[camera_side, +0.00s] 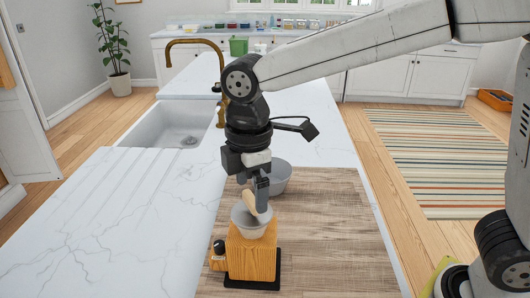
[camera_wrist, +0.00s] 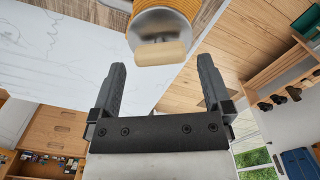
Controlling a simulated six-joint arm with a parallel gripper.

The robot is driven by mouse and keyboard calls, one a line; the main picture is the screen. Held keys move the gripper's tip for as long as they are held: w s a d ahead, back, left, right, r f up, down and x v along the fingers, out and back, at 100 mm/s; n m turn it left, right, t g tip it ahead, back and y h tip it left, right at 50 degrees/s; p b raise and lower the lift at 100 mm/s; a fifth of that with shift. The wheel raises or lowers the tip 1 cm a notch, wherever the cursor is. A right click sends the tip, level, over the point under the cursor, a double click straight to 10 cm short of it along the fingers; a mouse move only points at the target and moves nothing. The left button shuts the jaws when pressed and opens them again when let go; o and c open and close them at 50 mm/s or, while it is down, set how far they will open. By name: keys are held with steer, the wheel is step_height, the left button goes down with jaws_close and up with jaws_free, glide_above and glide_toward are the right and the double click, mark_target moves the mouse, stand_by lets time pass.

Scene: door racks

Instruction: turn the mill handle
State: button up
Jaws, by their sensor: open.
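The mill (camera_side: 254,255) is an orange wooden box on a black base, with a grey metal bowl-shaped top and a black knob at its left side. Its handle (camera_side: 250,201) is a pale wooden grip above the metal top, partly hidden by my gripper in the side view. My gripper (camera_side: 260,195) points down just over the mill. In the wrist view, the handle (camera_wrist: 160,53) lies crosswise before the metal top, ahead of and between the two fingertips of my gripper (camera_wrist: 161,66). The jaws are open and the fingers look apart from the handle.
The mill stands on a brown wooden board (camera_side: 335,235) on the white marble counter (camera_side: 120,220). A grey bowl (camera_side: 280,177) sits on the board behind my gripper. A sink (camera_side: 172,130) with a brass faucet (camera_side: 222,75) lies back left. The board's right side is clear.

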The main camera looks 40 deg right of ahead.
steer(key=shift+f, duration=1)
steer(key=c, duration=1.1)
steer(key=shift+m, duration=0.4)
steer(key=m, duration=1.7)
steer(key=shift+m, duration=0.4)
steer(key=m, duration=0.5)
steer(key=shift+r, duration=0.1)
